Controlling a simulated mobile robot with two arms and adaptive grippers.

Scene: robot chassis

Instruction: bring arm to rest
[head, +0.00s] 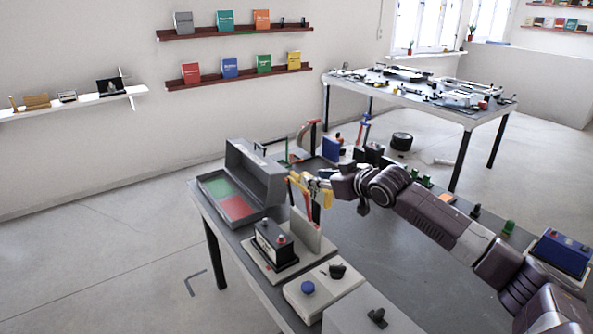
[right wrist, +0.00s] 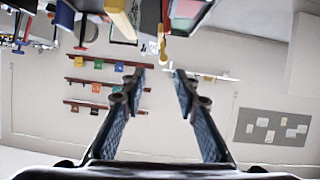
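My right arm reaches in from the right in the head view, over the dark workbench (head: 390,240). Its gripper (head: 312,181) is at the far end of the arm, above the bench near the open grey case and beside yellow and orange parts. In the right wrist view the two blue-grey fingers (right wrist: 159,80) stand apart with nothing between them. Yellow parts (right wrist: 163,50) show just past the fingertips, near the top edge. My left gripper is not in view.
An open grey case (head: 255,180) with green and red compartments stands at the bench's left. A black battery-like block (head: 272,246) and a board with a blue button (head: 307,288) sit in front. A blue box (head: 562,254) is at the right. A second cluttered table (head: 465,122) stands behind.

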